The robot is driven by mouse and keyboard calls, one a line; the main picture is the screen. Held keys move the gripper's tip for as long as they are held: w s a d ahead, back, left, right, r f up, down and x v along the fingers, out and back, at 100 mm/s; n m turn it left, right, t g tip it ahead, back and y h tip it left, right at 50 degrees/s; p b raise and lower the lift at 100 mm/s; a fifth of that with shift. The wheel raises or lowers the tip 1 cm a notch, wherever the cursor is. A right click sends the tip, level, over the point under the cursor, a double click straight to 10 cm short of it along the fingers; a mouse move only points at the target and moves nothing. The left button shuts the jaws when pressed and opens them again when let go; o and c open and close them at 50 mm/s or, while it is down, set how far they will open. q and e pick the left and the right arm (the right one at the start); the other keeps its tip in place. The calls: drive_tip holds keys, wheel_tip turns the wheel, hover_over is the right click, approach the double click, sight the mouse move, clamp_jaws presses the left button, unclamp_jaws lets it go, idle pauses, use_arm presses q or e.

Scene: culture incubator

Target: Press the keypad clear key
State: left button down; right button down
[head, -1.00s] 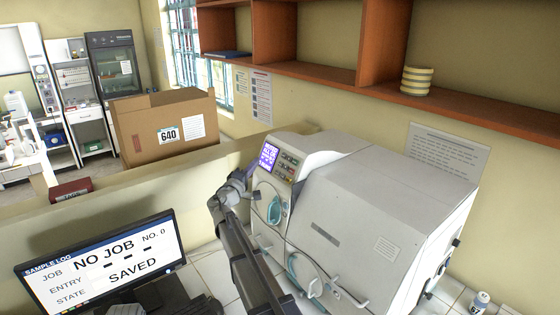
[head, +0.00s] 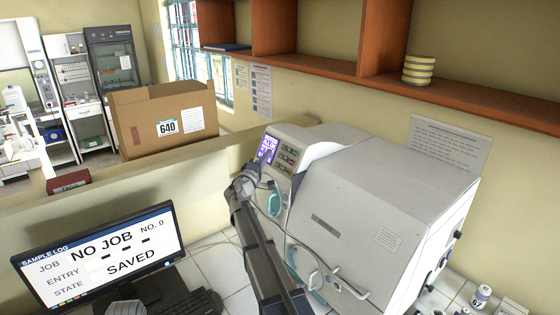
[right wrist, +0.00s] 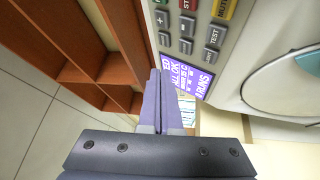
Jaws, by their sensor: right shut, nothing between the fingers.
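The incubator's control panel, with a purple display (head: 268,150) and a keypad (head: 288,157), is at the upper left of the white machine in the head view. In the right wrist view the keypad (right wrist: 187,30) shows grey, red and yellow keys beside the display (right wrist: 186,76); I cannot pick out a clear key. My right gripper (head: 264,158) is shut and empty in front of the panel. In the right wrist view its fingertips (right wrist: 159,73) are by the display's edge, below the grey keys; contact cannot be told.
The white incubator (head: 385,215) has hoses and a handle on its front. A monitor (head: 100,255) reading NO JOB and SAVED stands at lower left, with a keyboard (head: 200,303) beside it. A low partition (head: 130,190) and wooden shelf (head: 470,108) lie behind.

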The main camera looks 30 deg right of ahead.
drive_tip(key=shift+w+d+f+b, duration=0.1)
drive_tip(key=shift+d+f+b, duration=0.2)
drive_tip(key=shift+d, duration=0.35)
drive_tip(key=shift+d+f+b, duration=0.2)
drive_tip(key=shift+d+f, duration=0.2)
drive_tip(key=shift+d, duration=0.25)
drive_tip(key=shift+d+f, duration=0.1)
drive_tip(key=shift+d, duration=0.1)
idle(1.1)
drive_tip(key=shift+d, duration=0.2)
drive_tip(key=shift+d+f+b, duration=0.2)
drive_tip(key=shift+d+b, duration=0.15)
idle(0.7)
drive_tip(key=shift+a, duration=0.1)
drive_tip(key=shift+a+r+p, duration=0.35)
drive_tip(key=shift+a, duration=0.25)
drive_tip(key=a, duration=0.1)
drive_tip(key=a+r+p, duration=0.1)
drive_tip(key=a, duration=0.1)
drive_tip(key=a+r+p, duration=0.1)
drive_tip(key=shift+s+a+r, duration=0.1)
drive_tip(key=shift+s+a, duration=0.1)
drive_tip(key=shift+a, duration=0.05)
idle(0.5)
